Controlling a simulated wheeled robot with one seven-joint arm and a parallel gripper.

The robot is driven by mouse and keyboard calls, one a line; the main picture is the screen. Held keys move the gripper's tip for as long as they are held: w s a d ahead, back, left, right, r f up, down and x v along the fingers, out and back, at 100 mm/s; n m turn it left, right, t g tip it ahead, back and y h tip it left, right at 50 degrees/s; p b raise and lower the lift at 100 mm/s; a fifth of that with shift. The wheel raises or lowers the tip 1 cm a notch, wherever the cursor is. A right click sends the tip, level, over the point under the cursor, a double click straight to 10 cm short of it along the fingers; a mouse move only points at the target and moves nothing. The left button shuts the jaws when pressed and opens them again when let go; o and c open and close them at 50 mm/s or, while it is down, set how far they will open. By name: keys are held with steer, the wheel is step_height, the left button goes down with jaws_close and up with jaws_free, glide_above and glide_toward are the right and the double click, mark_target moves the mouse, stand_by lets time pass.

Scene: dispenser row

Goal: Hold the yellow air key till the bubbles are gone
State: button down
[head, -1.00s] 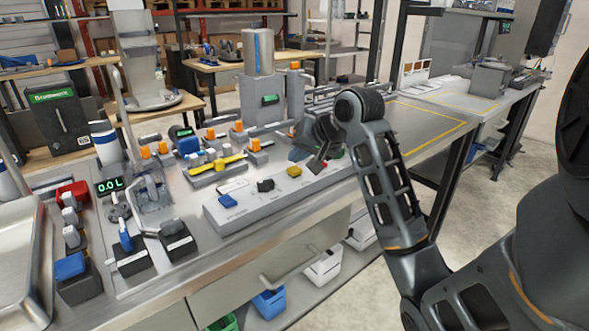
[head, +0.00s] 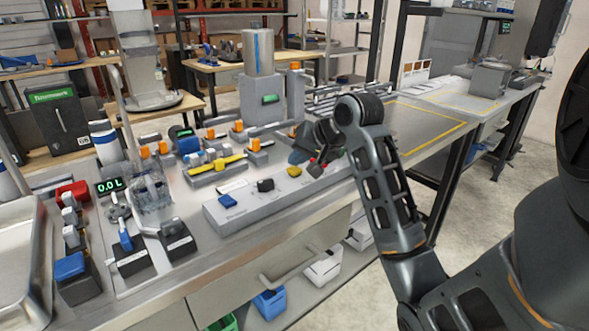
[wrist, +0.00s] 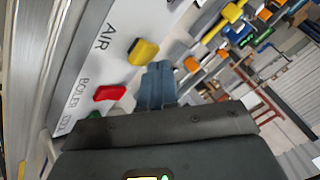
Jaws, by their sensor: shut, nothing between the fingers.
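The yellow air key (head: 294,171) is on the sloped grey key panel (head: 250,207). In the wrist view the yellow key (wrist: 143,52) sits beside the printed word AIR. My gripper (head: 299,158) is just above and behind it in the head view. In the wrist view my shut, empty fingers (wrist: 157,72) point toward the key's edge, close to it. I cannot tell whether they touch it. A clear vessel (head: 152,192) stands left on the counter. I cannot make out bubbles in it.
The panel also carries a blue key (head: 228,201), a black key (head: 265,185) and a red key (wrist: 110,92) labelled BOILER. A yellow-handled valve row (head: 215,166) lies behind. A display (head: 109,186) reads 0.0 L. The counter right of my arm (head: 425,128) is clear.

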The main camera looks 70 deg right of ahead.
mark_target(298, 170)
steer(key=shift+f, duration=0.55)
stand_by(1.4)
steer(key=shift+r, duration=0.1)
steer(key=shift+r+p, duration=0.9)
steer(key=shift+p, duration=0.05)
steer(key=shift+r, duration=0.1)
step_height(298, 170, up, 5)
steer(key=p, duration=0.5)
stand_by(1.2)
